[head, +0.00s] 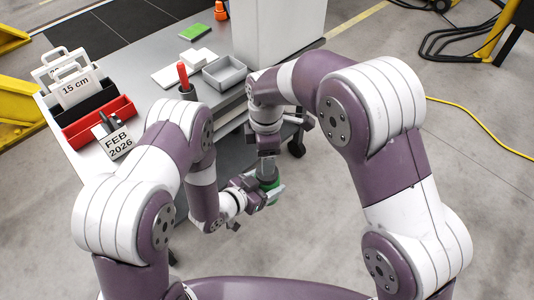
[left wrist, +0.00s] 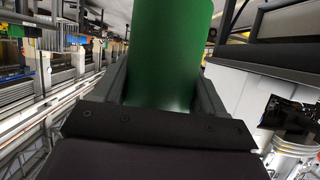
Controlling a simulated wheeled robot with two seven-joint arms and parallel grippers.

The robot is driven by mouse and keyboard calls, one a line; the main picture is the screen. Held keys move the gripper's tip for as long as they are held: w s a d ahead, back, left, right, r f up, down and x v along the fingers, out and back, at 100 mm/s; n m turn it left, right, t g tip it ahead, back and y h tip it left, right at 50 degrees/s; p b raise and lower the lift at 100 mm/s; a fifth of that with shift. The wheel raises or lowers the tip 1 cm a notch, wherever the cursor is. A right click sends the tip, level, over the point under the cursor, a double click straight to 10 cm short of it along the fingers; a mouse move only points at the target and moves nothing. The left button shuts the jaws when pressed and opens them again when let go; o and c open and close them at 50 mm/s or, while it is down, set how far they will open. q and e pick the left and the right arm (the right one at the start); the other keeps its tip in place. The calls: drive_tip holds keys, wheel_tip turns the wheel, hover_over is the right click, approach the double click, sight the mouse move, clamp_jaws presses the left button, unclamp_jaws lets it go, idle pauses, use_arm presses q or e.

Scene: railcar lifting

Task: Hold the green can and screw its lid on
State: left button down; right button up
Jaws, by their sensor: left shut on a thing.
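The green can (head: 273,186) is in front of the table, off the floor, largely hidden by the grippers. My left gripper (head: 262,194) is shut on it from the side. In the left wrist view the can (left wrist: 170,55) stands between the two dark fingers, and its far end runs out of the picture. My right gripper (head: 267,167) points down from above, directly over the can. Its fingertips are close to the can's top. I cannot make out the lid, nor whether the right fingers are open or shut on it.
A tall white box (head: 275,30) stands at the back. A yellow cable (head: 480,128) lies on the floor at right.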

sight(267, 185)
drive_tip(key=m, duration=0.1)
drive_tip(key=r+m, duration=0.1)
drive_tip(key=m, duration=0.4)
drive_tip(key=shift+r, duration=0.25)
drive_tip(key=m, duration=0.4)
drive_tip(key=shift+r, duration=0.3)
drive_tip(key=m, duration=0.5)
drive_tip(key=shift+s+d+r+m, duration=0.15)
drive_tip(key=shift+r+m, duration=0.1)
drive_tip(key=shift+m, duration=0.15)
drive_tip(key=m, duration=0.4)
drive_tip(key=shift+s, duration=0.1)
wheel_tip(267, 185, down, 8)
drive_tip(key=shift+f, duration=0.1)
